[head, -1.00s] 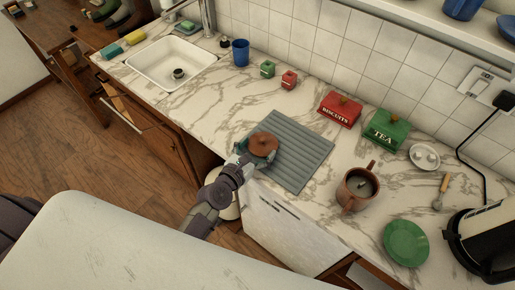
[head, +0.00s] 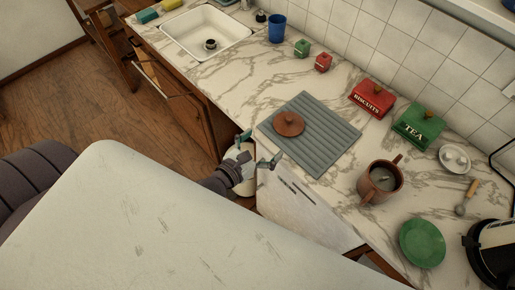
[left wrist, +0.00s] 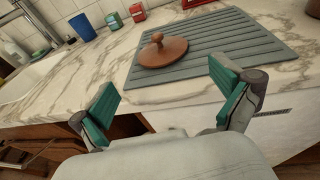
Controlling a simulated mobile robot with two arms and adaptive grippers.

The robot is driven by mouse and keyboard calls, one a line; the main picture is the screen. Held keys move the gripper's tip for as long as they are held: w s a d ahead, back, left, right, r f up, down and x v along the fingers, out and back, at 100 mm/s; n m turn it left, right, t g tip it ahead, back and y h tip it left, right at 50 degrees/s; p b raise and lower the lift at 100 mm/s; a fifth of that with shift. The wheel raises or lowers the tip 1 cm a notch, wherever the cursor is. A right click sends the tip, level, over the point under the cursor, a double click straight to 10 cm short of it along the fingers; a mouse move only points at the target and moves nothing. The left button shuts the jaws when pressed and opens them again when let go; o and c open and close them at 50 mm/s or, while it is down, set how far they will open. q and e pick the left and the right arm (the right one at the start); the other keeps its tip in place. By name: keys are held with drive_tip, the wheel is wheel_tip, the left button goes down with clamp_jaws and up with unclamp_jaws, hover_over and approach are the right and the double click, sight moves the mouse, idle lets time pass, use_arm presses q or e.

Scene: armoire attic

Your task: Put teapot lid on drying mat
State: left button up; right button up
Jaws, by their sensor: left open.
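The brown teapot lid (head: 288,123) lies flat, knob up, on the left part of the grey ribbed drying mat (head: 318,150). In the left wrist view the lid (left wrist: 162,50) rests near the left side of the mat (left wrist: 232,40). My left gripper (head: 260,152) is open and empty, just off the counter's front edge and apart from the lid. Its teal fingers (left wrist: 165,105) are spread wide in the left wrist view. The brown teapot (head: 380,182) stands open, without a lid, right of the mat. My right gripper is not in view.
Red biscuit tin (head: 371,100) and green tea tin (head: 418,125) stand behind the mat. A green plate (head: 422,243), a spoon rest (head: 455,159) and a kettle (head: 490,255) are at the right. A blue cup (head: 277,28) and sink (head: 207,35) are at the left. The counter left of the mat is clear.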

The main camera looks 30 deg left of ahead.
use_arm(q)
drive_tip(key=shift+v, duration=1.4)
drive_tip(key=s+f+m+g+y, duration=0.1)
drive_tip(key=s+f+m+g, duration=0.25)
drive_tip(key=f+m, duration=0.65)
drive_tip(key=s+f+m+g, duration=0.3)
drive_tip(key=s+f+m, duration=0.2)
drive_tip(key=f, duration=1.1)
drive_tip(key=s+a+f+m+g+y, duration=0.1)
drive_tip(key=s+f+m+g, duration=0.3)
drive_tip(key=s+f+m, duration=0.5)
drive_tip(key=s+a+f+m+g+y, duration=0.1)
drive_tip(key=s+a+f+m+g, duration=0.3)
drive_tip(key=s+f+m, duration=0.5)
drive_tip(key=s+m, duration=0.2)
drive_tip(key=s, duration=0.3)
drive_tip(key=shift+s+f+m+y, duration=0.3)
drive_tip(key=shift+s+m, duration=0.05)
drive_tip(key=shift+m, duration=0.05)
